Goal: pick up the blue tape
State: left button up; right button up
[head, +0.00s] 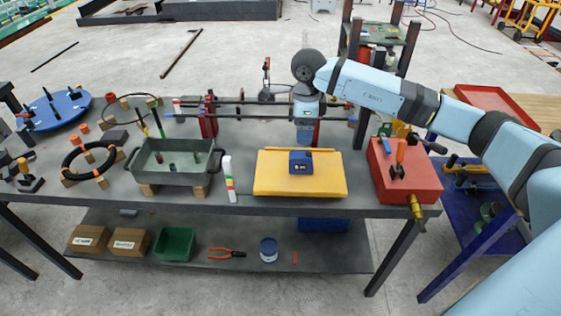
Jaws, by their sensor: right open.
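My right gripper (304,140) points down from the arm that comes in from the right. My left gripper is not in view.
A red box (420,185) with tools stands right of the yellow case. Horizontal bars (245,102) on red stands run behind. The lower shelf holds boxes and a blue-and-white tin (268,250).

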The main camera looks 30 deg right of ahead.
aim_at(301, 162)
jog(key=f, duration=0.8)
jog(key=shift+d, duration=0.25)
jog(key=shift+w+a+f+p, duration=0.15)
jog(key=shift+f+p, duration=0.1)
jog(key=shift+f, duration=1.15)
jog(key=shift+w+d+f+p, duration=0.1)
jog(key=shift+w+f+p, duration=0.1)
jog(key=shift+f, duration=1.2)
jog(key=c, duration=1.2)
jog(key=shift+o, duration=0.2)
jog(key=shift+r, duration=0.1)
